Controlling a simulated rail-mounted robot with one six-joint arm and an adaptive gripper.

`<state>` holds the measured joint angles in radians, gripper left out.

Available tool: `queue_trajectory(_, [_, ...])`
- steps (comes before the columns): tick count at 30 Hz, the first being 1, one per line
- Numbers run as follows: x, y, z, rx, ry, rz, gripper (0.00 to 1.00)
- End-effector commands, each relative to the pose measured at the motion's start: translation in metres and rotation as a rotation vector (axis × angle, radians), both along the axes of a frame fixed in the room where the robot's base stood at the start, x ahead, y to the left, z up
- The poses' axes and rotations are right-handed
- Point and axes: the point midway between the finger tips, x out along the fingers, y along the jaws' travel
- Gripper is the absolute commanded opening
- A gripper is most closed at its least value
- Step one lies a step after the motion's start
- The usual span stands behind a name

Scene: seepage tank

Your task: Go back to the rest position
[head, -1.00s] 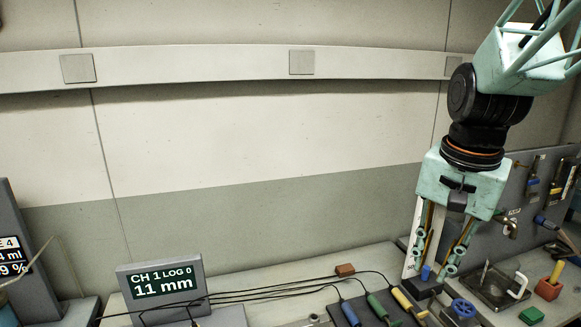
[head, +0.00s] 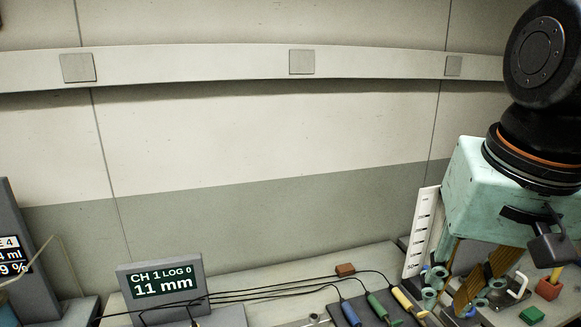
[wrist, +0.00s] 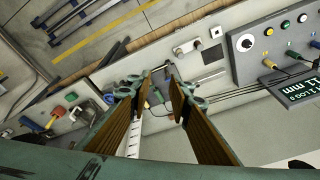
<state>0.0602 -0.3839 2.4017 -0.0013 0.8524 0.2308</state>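My gripper (head: 450,297) is at the right of the head view, below its pale green wrist housing, with the fingers pointing down over the bench. In the wrist view, its two brown-padded fingers (wrist: 161,82) stand apart with a gap between them and nothing held. Behind the gap the wrist view shows bench surface and cables far below. The fingers hide part of the tools at the right of the bench.
A white ruled scale (head: 422,235) stands upright beside the gripper. Blue, green and yellow handled probes (head: 378,307) lie on the bench to its left. A display (head: 161,282) reads CH 1 LOG 0, 11 mm. The wall area left of the arm is clear.

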Motion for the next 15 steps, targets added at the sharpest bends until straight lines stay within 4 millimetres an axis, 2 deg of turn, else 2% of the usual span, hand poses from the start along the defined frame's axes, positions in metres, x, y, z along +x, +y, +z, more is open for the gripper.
queue_trajectory(15, [-0.071,0.017,0.004,-0.055,-0.055,0.220,0.19])
